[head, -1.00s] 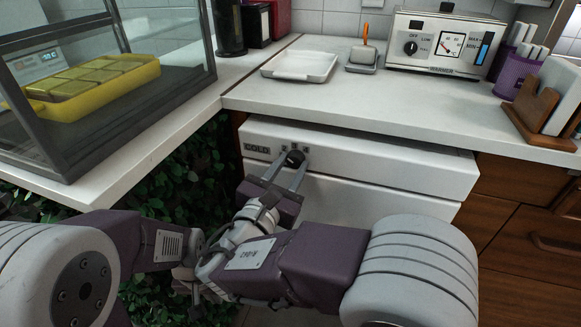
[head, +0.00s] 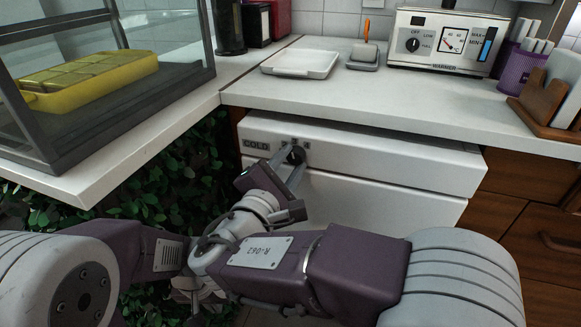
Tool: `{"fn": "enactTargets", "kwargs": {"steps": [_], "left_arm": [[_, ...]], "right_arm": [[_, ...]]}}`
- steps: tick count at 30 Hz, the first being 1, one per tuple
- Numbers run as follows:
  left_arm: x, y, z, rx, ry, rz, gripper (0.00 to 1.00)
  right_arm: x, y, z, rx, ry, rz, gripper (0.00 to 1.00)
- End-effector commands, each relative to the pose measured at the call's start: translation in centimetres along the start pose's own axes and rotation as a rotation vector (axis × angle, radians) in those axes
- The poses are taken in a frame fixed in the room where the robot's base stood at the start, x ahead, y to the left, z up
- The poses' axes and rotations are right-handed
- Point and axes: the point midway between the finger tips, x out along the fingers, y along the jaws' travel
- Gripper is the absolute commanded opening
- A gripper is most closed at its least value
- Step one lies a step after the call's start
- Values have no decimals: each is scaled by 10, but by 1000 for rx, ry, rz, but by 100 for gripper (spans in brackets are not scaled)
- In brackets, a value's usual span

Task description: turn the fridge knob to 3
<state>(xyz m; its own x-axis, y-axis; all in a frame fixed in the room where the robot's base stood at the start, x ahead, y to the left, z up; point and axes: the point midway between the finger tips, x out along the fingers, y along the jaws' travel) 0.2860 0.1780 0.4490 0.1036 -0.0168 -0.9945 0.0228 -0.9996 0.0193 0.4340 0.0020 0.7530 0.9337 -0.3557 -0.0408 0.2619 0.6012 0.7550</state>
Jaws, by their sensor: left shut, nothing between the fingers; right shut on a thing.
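The small dark fridge knob (head: 296,156) is on the white front panel of the fridge (head: 390,163), right of the "COLD" label. My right gripper (head: 295,154) is shut on the knob, one finger on each side, with its wrist rolled. The fingers partly cover the knob and the small marks around it, so I cannot read its setting. My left gripper (head: 194,289) is low at the lower left, away from the fridge, partly hidden behind the arms; it is shut and empty.
The white counter (head: 400,110) overhangs the fridge. On it are a white tray (head: 300,65), a warmer (head: 448,42) and a wooden holder (head: 548,112). A glass case with a yellow tray (head: 95,95) stands at left. Leaves (head: 165,165) fill the space below.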

Motion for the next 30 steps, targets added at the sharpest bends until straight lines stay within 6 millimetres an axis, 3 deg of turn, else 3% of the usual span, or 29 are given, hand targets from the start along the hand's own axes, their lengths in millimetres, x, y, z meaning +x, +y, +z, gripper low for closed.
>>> {"fn": "enactTargets", "kwargs": {"steps": [22,23,25,30], "left_arm": [[7,0,1,0,0,0,0],[7,0,1,0,0,0,0],[7,0,1,0,0,0,0],[7,0,1,0,0,0,0]], "right_arm": [[0,-1,-1,89,9,-4,0],[0,-1,-1,89,9,-4,36],[0,-1,-1,89,9,-4,55],[0,0,0,89,7,-3,55]]}}
